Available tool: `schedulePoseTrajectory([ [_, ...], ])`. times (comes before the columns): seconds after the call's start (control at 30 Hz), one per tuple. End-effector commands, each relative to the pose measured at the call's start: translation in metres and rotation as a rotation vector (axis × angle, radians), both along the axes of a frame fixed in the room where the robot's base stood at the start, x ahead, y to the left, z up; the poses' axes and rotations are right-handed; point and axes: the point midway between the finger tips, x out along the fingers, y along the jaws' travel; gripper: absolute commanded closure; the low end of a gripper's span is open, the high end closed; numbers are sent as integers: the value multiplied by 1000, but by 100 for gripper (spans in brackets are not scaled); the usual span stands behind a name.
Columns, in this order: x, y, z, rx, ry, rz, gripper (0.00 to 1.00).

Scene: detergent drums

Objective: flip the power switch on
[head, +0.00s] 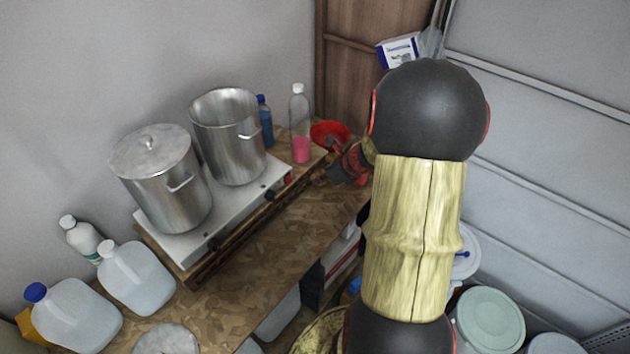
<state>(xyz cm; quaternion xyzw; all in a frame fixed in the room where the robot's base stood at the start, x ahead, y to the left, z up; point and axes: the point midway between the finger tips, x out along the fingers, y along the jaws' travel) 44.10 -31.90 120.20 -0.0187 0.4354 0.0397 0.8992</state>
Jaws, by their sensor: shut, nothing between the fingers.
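The white two-burner hot plate (194,243) sits on a raised wooden board on the workbench. A small red spot at its right end, which looks like the power switch (288,178), shows on the front edge; whether it is on or off is too small to tell. Dark knobs (270,194) sit along the same edge. My gripper (318,175) is small and partly hidden behind my arm. It is shut and empty, a little right of the red spot, with its tip pointing left toward it. I cannot tell whether they touch.
Two steel pots (158,182) (228,138) stand on the hot plate. A bottle with pink liquid (301,150), a blue bottle (265,122) and a red funnel (330,132) stand behind my gripper. Jugs (137,277) crowd the bench's left. The bench front is mostly clear.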

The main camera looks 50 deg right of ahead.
Motion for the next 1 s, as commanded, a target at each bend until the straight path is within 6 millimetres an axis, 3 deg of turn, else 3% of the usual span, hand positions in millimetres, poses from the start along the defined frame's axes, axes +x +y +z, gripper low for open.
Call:
schedulePoseTrajectory([
  [0.6,-4,-4,-14,17,9,-16,100],
  [1.0,-7,-1,-12,-1,7,-1,100],
])
